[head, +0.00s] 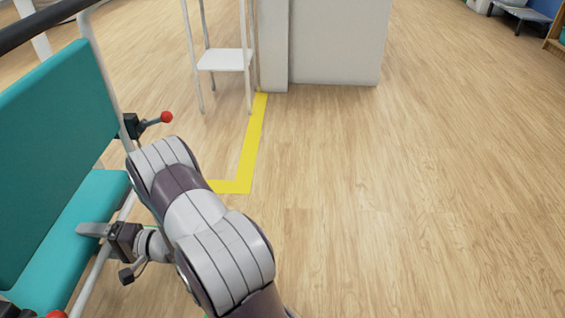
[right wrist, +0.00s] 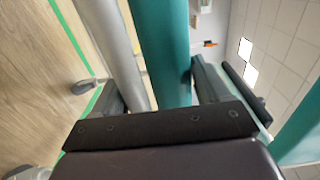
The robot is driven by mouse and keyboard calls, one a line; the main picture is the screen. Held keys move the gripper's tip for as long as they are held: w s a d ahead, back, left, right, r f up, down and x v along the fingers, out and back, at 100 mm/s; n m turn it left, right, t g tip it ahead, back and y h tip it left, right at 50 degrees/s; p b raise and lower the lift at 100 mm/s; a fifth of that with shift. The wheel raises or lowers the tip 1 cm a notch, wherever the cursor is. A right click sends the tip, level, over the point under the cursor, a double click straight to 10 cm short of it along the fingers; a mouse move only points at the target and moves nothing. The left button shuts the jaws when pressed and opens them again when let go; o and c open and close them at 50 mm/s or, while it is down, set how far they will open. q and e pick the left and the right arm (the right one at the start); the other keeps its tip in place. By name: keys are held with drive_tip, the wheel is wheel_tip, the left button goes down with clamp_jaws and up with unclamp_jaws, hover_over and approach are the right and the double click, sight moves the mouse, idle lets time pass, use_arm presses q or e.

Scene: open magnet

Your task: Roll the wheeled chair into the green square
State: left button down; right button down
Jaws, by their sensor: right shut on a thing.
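The wheeled chair (head: 45,150) has a teal back and seat on a pale tubular frame and fills the left of the head view. My right gripper (head: 98,230) is at the chair's near side, over the seat edge. It is shut on the chair; a pale tube and a teal pad (right wrist: 160,50) show between its fingers in the right wrist view. A green floor line (right wrist: 74,32), likely the green square's edge, runs beside the chair there. The rest of the square is hidden. The chair's wheels are mostly hidden. My left gripper is out of view.
A yellow floor line (head: 250,140) makes a corner beyond my right arm. A white stand with a shelf (head: 225,60) and a pale cabinet (head: 335,40) stand at the back. The wooden floor on the right is clear.

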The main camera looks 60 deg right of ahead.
drive_tip(key=shift+s+f, duration=0.2)
drive_tip(key=shift+f, duration=0.05)
drive_tip(key=shift+c, duration=0.2)
unclamp_jaws()
drive_tip(key=shift+w, duration=0.1)
drive_tip(key=shift+r, duration=0.1)
drive_tip(key=shift+w, duration=0.1)
drive_tip(key=shift+d+r, duration=0.1)
drive_tip(key=p+v, duration=0.4)
drive_tip(key=v, duration=0.8)
